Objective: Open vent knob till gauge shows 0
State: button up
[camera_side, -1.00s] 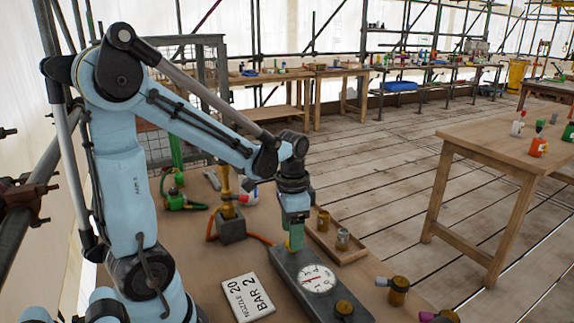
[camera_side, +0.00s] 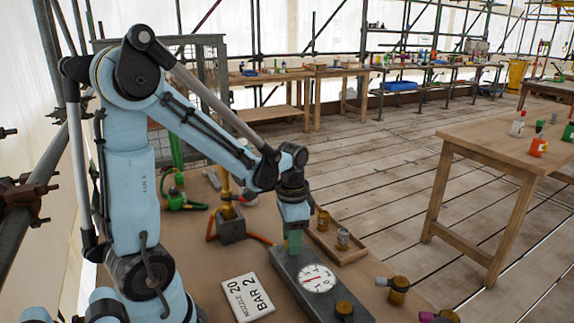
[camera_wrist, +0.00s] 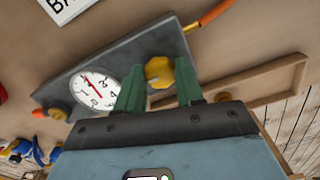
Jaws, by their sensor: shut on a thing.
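A grey gauge block lies on the bench, with a round white gauge (camera_side: 317,279) on its top. The gauge also shows in the wrist view (camera_wrist: 95,90), with a red needle on a numbered dial; its exact reading is too small to tell. My gripper (camera_side: 294,243) points down over the far end of the block. In the wrist view its green fingers (camera_wrist: 160,88) stand on both sides of a yellow brass vent knob (camera_wrist: 159,72) and are shut on it. The fingers hide this knob in the side view. A second brass knob (camera_side: 344,308) sits at the block's near end.
A white card (camera_side: 248,297) reading "NOZZLE 20 BAR 2" lies left of the block. A wooden tray (camera_side: 335,243) with brass fittings is close on the right. An orange hose (camera_side: 262,240) runs to the far end. Loose fittings (camera_side: 397,290) lie at the right.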

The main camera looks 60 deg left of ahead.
jog(key=shift+n, duration=0.3)
jog(key=n, duration=0.5)
jog(key=shift+d, duration=0.1)
jog(key=n, duration=0.6)
jog(key=shift+n, duration=0.4)
dwell(0.4)
jog(key=o, duration=1.1)
jog(key=shift+c, duration=0.2)
notch_tip(320, 180, up, 12)
jog(key=shift+d, duration=0.1)
